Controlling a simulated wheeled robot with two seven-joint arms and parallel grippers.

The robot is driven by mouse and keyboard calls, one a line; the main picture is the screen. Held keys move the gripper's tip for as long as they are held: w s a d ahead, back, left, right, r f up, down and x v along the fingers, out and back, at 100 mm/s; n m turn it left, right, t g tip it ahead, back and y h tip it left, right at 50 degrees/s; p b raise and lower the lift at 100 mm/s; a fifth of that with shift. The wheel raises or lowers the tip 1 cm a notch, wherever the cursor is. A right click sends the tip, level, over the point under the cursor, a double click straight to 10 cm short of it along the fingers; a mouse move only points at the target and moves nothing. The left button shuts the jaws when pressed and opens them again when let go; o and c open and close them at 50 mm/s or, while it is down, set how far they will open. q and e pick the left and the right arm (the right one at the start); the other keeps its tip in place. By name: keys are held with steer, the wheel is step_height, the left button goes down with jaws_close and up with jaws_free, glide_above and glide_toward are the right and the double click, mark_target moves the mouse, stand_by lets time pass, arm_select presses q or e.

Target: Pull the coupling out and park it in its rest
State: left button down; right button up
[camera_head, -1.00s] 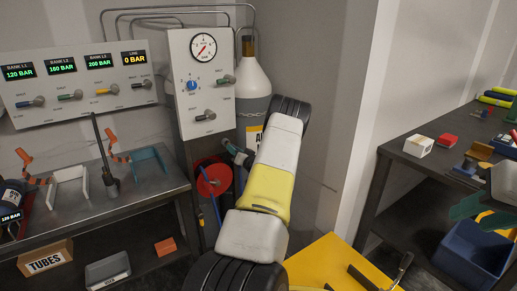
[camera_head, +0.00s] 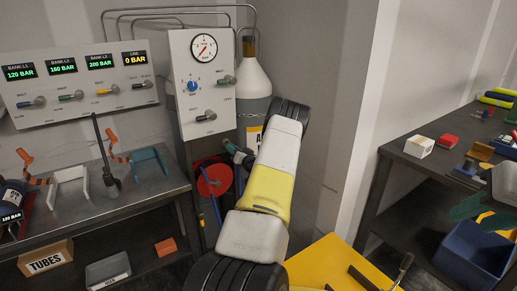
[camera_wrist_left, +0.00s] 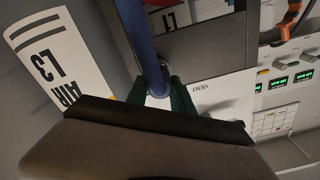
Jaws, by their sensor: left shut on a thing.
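My left gripper (camera_head: 240,157) is beside the lower right of the gauge panel, partly hidden behind my yellow and white forearm. In the left wrist view its green fingers (camera_wrist_left: 164,98) are shut around the coupling (camera_wrist_left: 158,88) at the end of a blue hose (camera_wrist_left: 138,38). The coupling is mostly covered by the fingers, and I cannot tell whether it is seated in a socket. I cannot make out its rest. My right gripper (camera_head: 482,214) is low at the right edge, its green fingers apart, partly cut off by the frame.
The gauge panel (camera_head: 188,110) stands over a red hose reel (camera_head: 214,180). A grey cylinder (camera_head: 252,82) is close behind the left gripper. The left bench (camera_head: 135,195) holds white and teal brackets.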

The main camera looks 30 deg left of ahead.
arm_select(q)
steer(key=shift+x, duration=0.95)
steer(key=c, duration=1)
jaws_free()
steer(key=v, duration=0.7)
steer(key=shift+s+d, duration=0.2)
steer(key=shift+d, duration=0.15)
